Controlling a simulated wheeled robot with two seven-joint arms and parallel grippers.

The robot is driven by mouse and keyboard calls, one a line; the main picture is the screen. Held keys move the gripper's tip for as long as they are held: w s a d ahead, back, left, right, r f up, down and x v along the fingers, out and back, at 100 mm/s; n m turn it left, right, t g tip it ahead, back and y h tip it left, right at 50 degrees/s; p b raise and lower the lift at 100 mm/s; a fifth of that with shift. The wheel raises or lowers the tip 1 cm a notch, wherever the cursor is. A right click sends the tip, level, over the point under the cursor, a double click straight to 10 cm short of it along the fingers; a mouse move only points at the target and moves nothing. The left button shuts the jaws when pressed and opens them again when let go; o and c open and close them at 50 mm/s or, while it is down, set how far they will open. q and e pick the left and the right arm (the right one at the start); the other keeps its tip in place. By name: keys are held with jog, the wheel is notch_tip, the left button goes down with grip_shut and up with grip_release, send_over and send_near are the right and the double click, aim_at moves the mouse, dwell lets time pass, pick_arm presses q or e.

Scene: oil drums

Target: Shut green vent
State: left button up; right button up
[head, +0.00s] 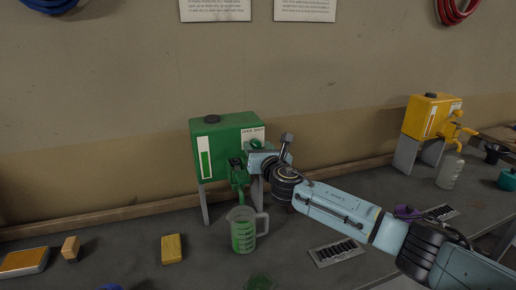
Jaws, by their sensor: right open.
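The green drum (212,140) stands on metal legs at the middle of the bench, with a black cap on top, a level gauge on its front and a green tap (239,174) low on it. A label sits at its upper right corner. A green vent part (255,146) shows just under the label, partly hidden by my right gripper (254,160). My right gripper is open at the drum's front right side, close to the vent; whether it touches is not clear. A clear jug (243,229) with green liquid stands under the tap. My left gripper is not in view.
A yellow block (172,249), a wooden block (71,248) and an orange-topped block (24,262) lie at the left. A grating (336,252) lies right of the jug.

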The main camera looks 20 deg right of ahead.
jog(key=shift+w, duration=0.4)
jog(key=c, duration=1)
jog(key=shift+o, duration=0.2)
